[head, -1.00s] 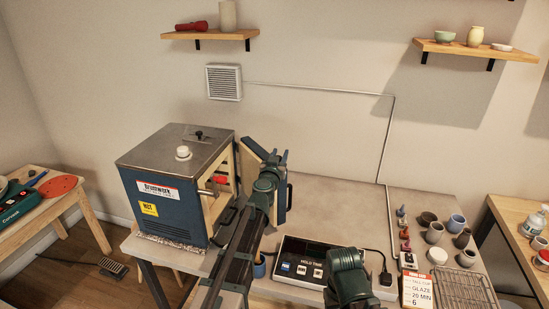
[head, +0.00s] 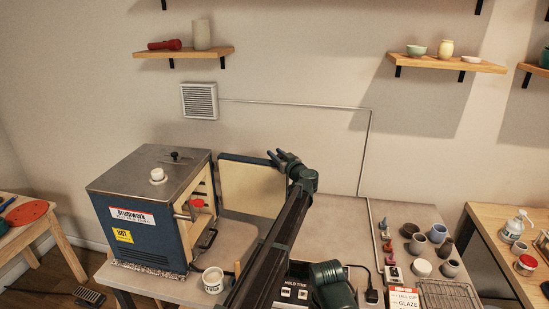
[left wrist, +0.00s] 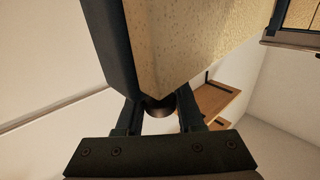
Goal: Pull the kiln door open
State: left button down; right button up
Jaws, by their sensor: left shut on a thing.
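The kiln (head: 150,210) is a blue box with a grey metal top, standing on the table's left part. Its door (head: 252,188) stands wide open to the kiln's right, its pale inner lining facing the head camera. My left gripper (head: 277,158) is at the door's free edge, near the top right corner. In the left wrist view the door (left wrist: 185,45) fills the upper middle. A dark rounded part, seemingly the door's handle, shows between the fingers of the left gripper (left wrist: 160,115), which is shut on it. My right gripper is not in view.
A white tub (head: 213,280) stands in front of the kiln opening. A controller box (head: 290,290) lies at the table's front. Several small pots (head: 438,233) and a wire rack (head: 448,296) are at the right. A shelf (head: 185,53) hangs above.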

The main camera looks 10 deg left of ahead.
pick_arm(q)
jog(key=shift+w+n+g+y, duration=0.3)
jog(key=shift+w+y, duration=0.1)
jog(key=shift+w, duration=0.3)
jog(key=c, duration=0.5)
grip_release()
jog(key=shift+a, duration=0.1)
jog(key=shift+c, duration=0.2)
jog(key=shift+s, duration=0.1)
